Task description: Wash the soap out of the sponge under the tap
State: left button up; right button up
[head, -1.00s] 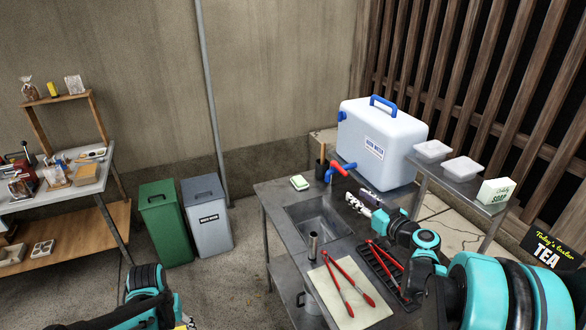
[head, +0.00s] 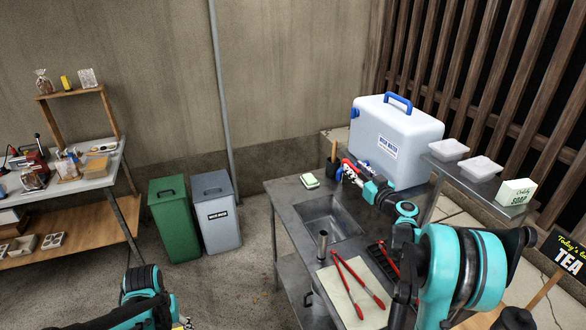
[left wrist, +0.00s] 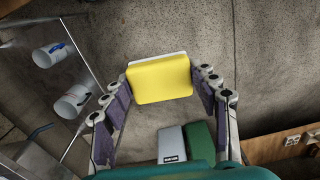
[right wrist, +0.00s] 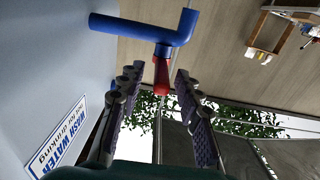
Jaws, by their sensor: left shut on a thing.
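A yellow sponge with a pale edge (left wrist: 158,80) is held between the fingers of my left gripper (left wrist: 161,86). In the head view my left arm is at the bottom left and its fingers are out of frame. The wash-water tap has a blue spout (right wrist: 150,30) and a red lever (right wrist: 162,80). My right gripper (right wrist: 159,76) is open, with its fingers apart on either side of the lever. In the head view my right gripper (head: 354,168) largely hides the tap. The metal sink (head: 330,219) is below it; I see no water running.
The white wash-water container (head: 400,140) stands behind the sink. A green-and-pale block (head: 309,181) lies beside the sink. Red tongs (head: 358,282) lie on a cream board (head: 345,300) in front. Green (head: 174,220) and grey (head: 217,220) bins stand left of the counter.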

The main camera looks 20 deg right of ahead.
jog(key=shift+w, duration=0.4)
grip_shut()
jog(key=shift+a, duration=0.1)
jog(key=shift+a+m+h, duration=0.25)
jog(key=shift+m+h, duration=0.3)
jog(key=shift+h, duration=0.3)
jog(key=shift+a+m+h, duration=0.25)
jog(key=shift+m+h, duration=0.35)
jog(key=shift+h, duration=0.3)
jog(key=shift+a+m+h, duration=0.25)
jog(key=shift+m+h, duration=0.3)
jog(key=shift+h, duration=0.3)
